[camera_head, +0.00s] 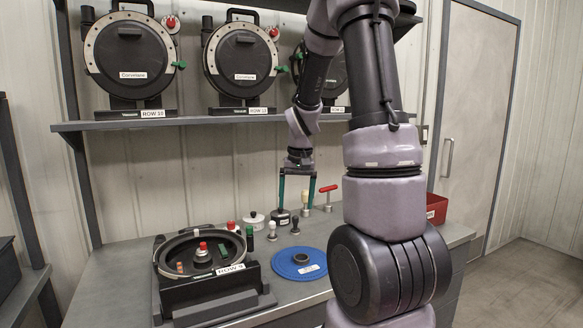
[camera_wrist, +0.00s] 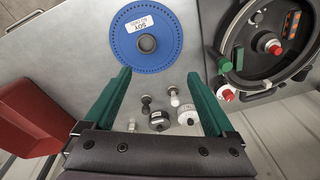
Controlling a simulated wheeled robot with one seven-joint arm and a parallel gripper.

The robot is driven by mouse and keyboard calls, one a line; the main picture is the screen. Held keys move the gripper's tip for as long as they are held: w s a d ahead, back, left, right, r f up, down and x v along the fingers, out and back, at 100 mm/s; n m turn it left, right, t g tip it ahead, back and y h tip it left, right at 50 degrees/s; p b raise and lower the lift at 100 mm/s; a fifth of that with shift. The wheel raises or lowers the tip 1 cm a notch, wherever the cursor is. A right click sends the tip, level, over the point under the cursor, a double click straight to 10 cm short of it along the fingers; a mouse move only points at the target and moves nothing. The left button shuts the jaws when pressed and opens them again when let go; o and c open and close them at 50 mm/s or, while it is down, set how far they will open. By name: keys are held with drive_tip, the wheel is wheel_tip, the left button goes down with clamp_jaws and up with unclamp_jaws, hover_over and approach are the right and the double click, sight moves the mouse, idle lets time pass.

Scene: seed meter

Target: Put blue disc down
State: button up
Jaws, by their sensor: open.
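The blue disc (camera_head: 301,264) lies flat on the grey bench, to the right of the open seed meter labelled ROW 9 (camera_head: 205,270). It has a dark central hub and a white label that reads SOY in the wrist view (camera_wrist: 147,38). My gripper (camera_head: 296,206) is open and empty above the bench, behind the disc in the head view. In the wrist view its green fingers (camera_wrist: 158,84) are spread wide and the disc lies beyond their tips, apart from them.
Several small knobs and weights (camera_wrist: 158,118) stand on the bench below my gripper. A red-handled tool (camera_head: 328,197) and a red bin (camera_head: 436,208) are to the right. Closed meters (camera_head: 130,58) stand on the shelf (camera_head: 215,122) above. The bench left of the disc is taken by the meter.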

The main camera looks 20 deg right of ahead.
drive_tip(key=s+a+r+t, duration=0.2)
drive_tip(key=s+a+r, duration=0.1)
drive_tip(key=s+r, duration=0.3)
drive_tip(key=s+a+r+t+y, duration=0.1)
drive_tip(key=s+a+r+t, duration=0.1)
drive_tip(key=s+a+r, duration=0.2)
drive_tip(key=s+a+r+t, duration=0.1)
drive_tip(key=s+a+r, duration=0.2)
drive_tip(key=s+r, duration=0.4)
wheel_tip(320, 180, up, 2)
drive_tip(key=shift+s+a+r+t+y, duration=0.25)
drive_tip(key=shift+s+t+y, duration=0.15)
